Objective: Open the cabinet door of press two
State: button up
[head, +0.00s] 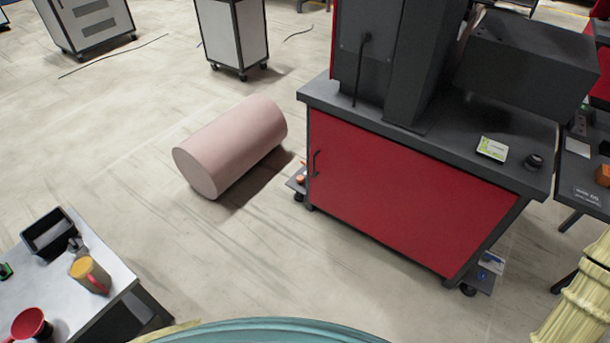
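The door looks shut, flush with the frame. A dark grey machine (402,62) stands on the worktop, with a cable on its side. No label that reads "press two" can be made out on it. My gripper is not in view.
A pink cylinder (230,147) lies on the floor left of the cabinet. A white table (60,285) with mugs is at the lower left. A yellowish ribbed object (583,300) is at the lower right. Open floor lies before the door.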

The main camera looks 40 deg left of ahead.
aim_at(433, 212)
jog(key=u, duration=0.65)
jog(key=i, duration=0.95)
